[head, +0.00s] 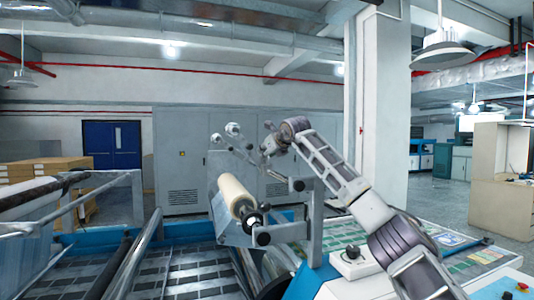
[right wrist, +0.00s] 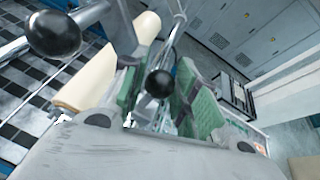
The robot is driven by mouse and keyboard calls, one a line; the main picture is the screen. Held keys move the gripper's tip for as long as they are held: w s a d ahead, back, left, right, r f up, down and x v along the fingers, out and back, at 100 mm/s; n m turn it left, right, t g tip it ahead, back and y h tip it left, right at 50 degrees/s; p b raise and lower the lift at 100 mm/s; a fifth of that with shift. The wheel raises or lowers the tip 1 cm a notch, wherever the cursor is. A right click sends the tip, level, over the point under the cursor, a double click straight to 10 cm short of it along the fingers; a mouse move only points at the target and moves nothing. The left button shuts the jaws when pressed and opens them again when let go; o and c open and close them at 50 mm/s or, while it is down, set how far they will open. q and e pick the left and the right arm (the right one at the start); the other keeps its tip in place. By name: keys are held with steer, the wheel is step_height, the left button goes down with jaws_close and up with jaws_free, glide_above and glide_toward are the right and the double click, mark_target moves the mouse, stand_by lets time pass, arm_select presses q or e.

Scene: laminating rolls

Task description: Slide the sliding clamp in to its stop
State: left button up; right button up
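My right gripper (head: 268,143) is raised above and to the right of the cream film roll (head: 235,192) on the machine. In the right wrist view, its green-padded fingers (right wrist: 162,98) are apart. A dark ball knob (right wrist: 158,83) on a metal rod shows in the gap between them; I cannot tell whether either pad touches it. I cannot tell for certain which part is the sliding clamp. The cream roll also shows in the right wrist view (right wrist: 95,80), left of the fingers. My left gripper is not in view.
Another dark ball knob (right wrist: 52,33) on a rod is close at the upper left in the wrist view. A control box (head: 352,260) with a knob stands right of the roll. Metal rails (head: 130,255) cross the left side. Cardboard boxes (head: 40,170) stand behind.

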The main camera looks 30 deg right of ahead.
steer(key=shift+o, duration=1.3)
steer(key=shift+f, duration=0.1)
steer(key=shift+s, duration=0.15)
steer(key=v, duration=1.1)
steer(key=shift+s, duration=0.35)
steer(key=shift+a, duration=0.1)
